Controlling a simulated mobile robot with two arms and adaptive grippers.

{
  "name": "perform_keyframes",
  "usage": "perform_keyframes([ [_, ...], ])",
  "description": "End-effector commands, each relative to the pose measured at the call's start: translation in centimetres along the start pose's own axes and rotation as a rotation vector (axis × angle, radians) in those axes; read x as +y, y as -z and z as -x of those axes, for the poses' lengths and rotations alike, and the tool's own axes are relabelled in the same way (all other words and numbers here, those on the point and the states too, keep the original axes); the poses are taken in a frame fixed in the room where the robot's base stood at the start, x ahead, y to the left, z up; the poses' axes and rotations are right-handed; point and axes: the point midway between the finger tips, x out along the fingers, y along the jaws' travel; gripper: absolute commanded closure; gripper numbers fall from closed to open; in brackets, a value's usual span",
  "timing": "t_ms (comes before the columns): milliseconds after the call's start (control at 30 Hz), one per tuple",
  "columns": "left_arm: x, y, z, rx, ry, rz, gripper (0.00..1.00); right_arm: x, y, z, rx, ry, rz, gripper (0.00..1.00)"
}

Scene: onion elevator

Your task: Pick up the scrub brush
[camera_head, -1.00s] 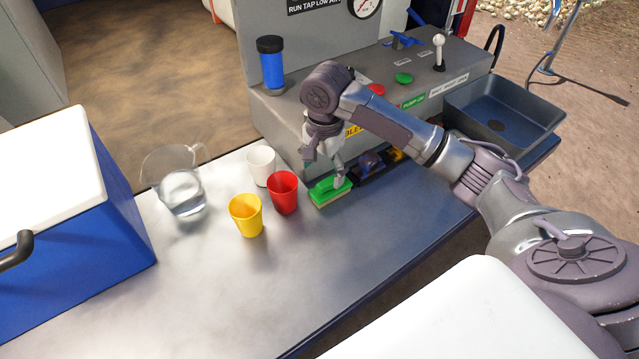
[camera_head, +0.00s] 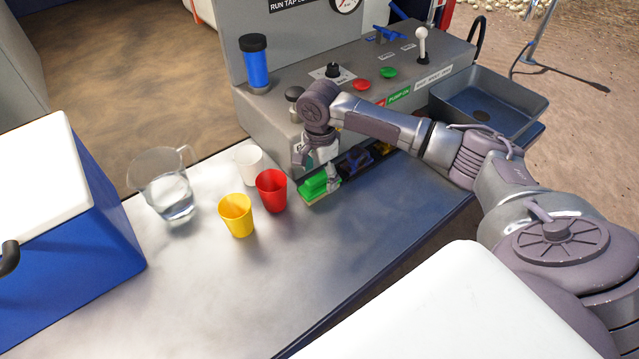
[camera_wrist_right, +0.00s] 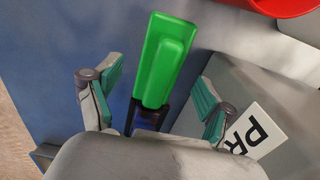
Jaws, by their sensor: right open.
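The scrub brush (camera_head: 313,188) has a green top and a pale underside. It lies on the counter just right of the red cup, by the foot of the grey control console. It also shows in the right wrist view (camera_wrist_right: 163,62), where its green top lies beyond and between the two fingers. My right gripper (camera_wrist_right: 155,92) is open, with teal finger pads to either side of the brush's line. In the head view the right gripper (camera_head: 318,172) hangs just above the brush and hides part of it. I cannot tell whether it touches. My left gripper is not in view.
A red cup (camera_head: 271,191), a yellow cup (camera_head: 236,216), a white cup (camera_head: 248,165) and a clear pitcher (camera_head: 165,188) stand left of the brush. The grey console (camera_head: 270,128) rises behind it. Dark items lie to its right. The front counter (camera_head: 370,235) is clear.

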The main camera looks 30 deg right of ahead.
Motion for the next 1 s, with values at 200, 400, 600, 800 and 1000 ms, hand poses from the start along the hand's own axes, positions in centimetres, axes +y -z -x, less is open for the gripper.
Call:
perform_keyframes([
  [200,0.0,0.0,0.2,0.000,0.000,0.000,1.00,0.1,0.1,-2.8,0.002,-0.002,-0.001,0.19],
  [400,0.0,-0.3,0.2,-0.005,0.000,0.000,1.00,0.0,0.0,-3.1,0.001,0.001,0.000,0.19],
  [600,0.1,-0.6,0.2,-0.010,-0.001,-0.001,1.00,0.0,0.0,-3.1,0.001,0.000,0.000,0.40],
  [800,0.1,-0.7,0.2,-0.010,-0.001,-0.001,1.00,0.0,0.0,-3.1,0.001,0.000,0.000,0.74],
  [1000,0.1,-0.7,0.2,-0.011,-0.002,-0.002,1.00,0.0,0.0,-3.1,0.001,0.000,0.000,0.87],
])
